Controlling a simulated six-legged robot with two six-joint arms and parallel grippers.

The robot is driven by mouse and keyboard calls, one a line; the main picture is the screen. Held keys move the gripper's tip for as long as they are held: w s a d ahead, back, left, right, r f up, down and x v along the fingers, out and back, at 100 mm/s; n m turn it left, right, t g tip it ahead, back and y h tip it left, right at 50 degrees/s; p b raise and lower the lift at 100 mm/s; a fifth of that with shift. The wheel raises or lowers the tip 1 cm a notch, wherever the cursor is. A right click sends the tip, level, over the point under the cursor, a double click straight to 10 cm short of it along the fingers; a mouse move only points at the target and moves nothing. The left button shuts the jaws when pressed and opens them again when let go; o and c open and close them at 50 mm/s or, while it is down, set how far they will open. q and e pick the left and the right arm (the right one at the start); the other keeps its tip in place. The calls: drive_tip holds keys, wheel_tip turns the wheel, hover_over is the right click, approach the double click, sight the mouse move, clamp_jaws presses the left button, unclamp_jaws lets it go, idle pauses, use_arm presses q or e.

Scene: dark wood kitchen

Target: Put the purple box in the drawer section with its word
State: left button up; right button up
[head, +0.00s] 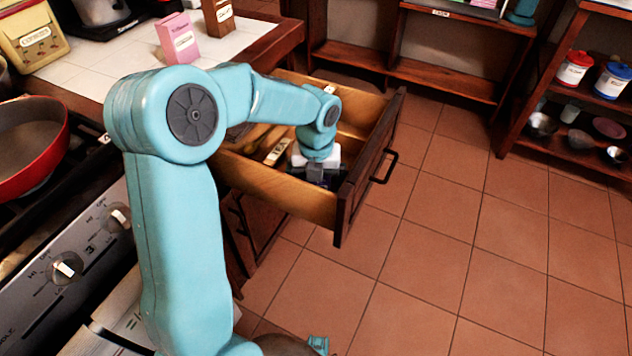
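The wooden drawer (290,198) is pulled open, with dividers and a pale word label (277,152) inside. My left arm reaches over its near side, and my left gripper (316,172) points down inside the drawer, close to the front panel. A dark purplish thing (327,181), likely the purple box, shows low at the fingertips. Its shape and any word on it are hidden or too small to read. I cannot tell whether the fingers grip it or are apart.
A pink box (178,40) and a brown box (217,17) stand on the tiled counter (125,60). A red pan (35,150) sits on the stove at left. Shelves (445,78) stand behind. The tiled floor (450,230) right of the drawer is clear.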

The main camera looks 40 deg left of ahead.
use_arm(q)
wheel_tip(320, 180, up, 12)
drive_tip(key=p, duration=0.3)
drive_tip(key=shift+r+p, duration=0.2)
drive_tip(key=shift+p, duration=0.2)
